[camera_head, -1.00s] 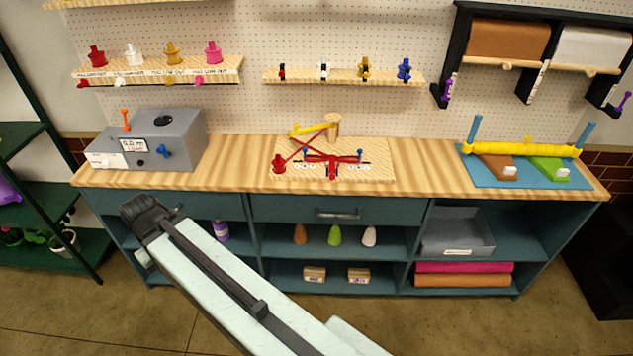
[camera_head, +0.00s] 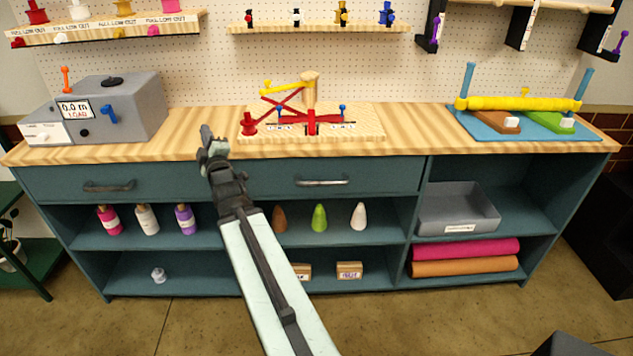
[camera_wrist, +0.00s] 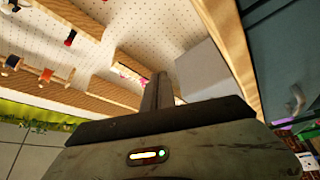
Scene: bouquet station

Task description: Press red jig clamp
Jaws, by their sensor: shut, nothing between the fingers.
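The jig is a light wooden board (camera_head: 362,132) on the middle of the bench, with a wooden post (camera_head: 309,90) and a yellow-tipped lever at its back. A red clamp (camera_head: 311,122) with crossed red bars stands at the board's front middle. A red knob-like piece (camera_head: 249,125) stands at the board's left front corner. My gripper (camera_head: 207,140) is in front of the bench edge, left of the board and apart from it. Its fingers are closed and empty. In the wrist view my gripper (camera_wrist: 158,88) points up past the tilted bench; the jig is not clearly seen there.
A grey machine (camera_head: 120,105) with orange and blue levers stands on the bench at left. A blue mat (camera_head: 470,122) with a yellow roller lies at right. Bottles, cones and a grey tray (camera_head: 458,208) sit on shelves below. The bench front edge lies close to my gripper.

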